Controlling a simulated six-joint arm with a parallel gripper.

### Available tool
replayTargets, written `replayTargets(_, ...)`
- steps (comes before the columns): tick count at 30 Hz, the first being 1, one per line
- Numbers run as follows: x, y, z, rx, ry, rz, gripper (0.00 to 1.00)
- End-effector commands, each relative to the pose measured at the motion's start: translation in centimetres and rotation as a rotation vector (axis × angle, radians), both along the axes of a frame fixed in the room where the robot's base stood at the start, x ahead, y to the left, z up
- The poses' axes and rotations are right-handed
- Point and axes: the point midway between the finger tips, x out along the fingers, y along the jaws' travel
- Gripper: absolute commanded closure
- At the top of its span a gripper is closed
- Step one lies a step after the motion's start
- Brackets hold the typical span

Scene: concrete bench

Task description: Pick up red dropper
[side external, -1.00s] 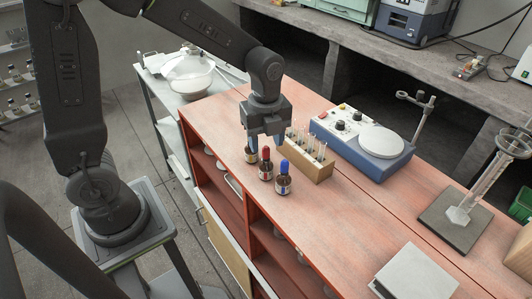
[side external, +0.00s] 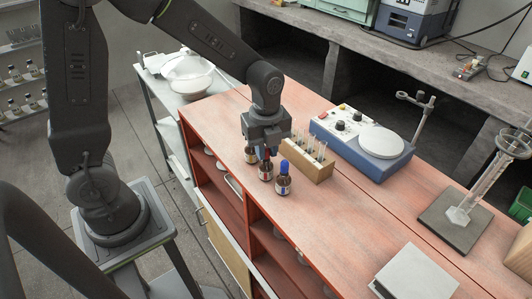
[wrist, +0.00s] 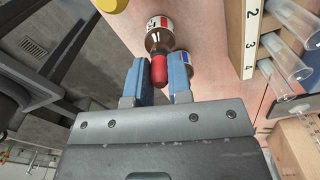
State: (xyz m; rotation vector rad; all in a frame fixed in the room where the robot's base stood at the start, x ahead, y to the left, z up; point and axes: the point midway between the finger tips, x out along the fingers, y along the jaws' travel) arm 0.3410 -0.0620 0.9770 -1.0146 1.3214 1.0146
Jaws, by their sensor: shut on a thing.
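The red dropper (wrist: 159,69) is the rubber-bulb top of a brown glass bottle (wrist: 160,37) with a white and red label. In the wrist view it sits between the two blue fingers of my gripper (wrist: 159,74), which are shut on it. In the side external view my gripper (side external: 267,138) points down over the bottle (side external: 265,172) and mostly hides the red top. The bottle appears upright on the red bench top; I cannot tell whether the dropper has lifted from its neck.
A blue-topped bottle (side external: 283,182) stands close to the right, and another bottle (side external: 251,157) close to the left, partly hidden. A wooden rack (side external: 313,171) with glass tubes is just behind. A blue stirrer (side external: 362,147) stands farther back.

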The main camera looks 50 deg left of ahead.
Motion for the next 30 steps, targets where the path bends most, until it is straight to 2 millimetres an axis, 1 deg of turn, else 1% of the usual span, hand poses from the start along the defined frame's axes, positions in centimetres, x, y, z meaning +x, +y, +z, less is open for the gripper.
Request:
replayTargets(5, 0.0, 0.0, 0.1, 0.0, -0.001, 0.0, 0.88)
replayTargets(8, 0.0, 0.0, 0.5, 0.0, -0.001, 0.0, 0.88)
replayTargets(13, 0.1, 0.0, 2.2, 0.0, -0.005, 0.0, 0.88)
replayTargets(17, 0.1, 0.0, 4.5, -0.001, -0.007, 0.0, 0.88)
replayTargets(18, -0.3, 1.0, 4.8, 0.0, -0.003, 0.007, 0.88)
replayTargets(27, -2.6, 7.0, 8.5, 0.001, -0.004, 0.009, 0.88)
replayTargets(30, -3.2, 8.6, 9.5, 0.001, -0.003, 0.007, 0.88)
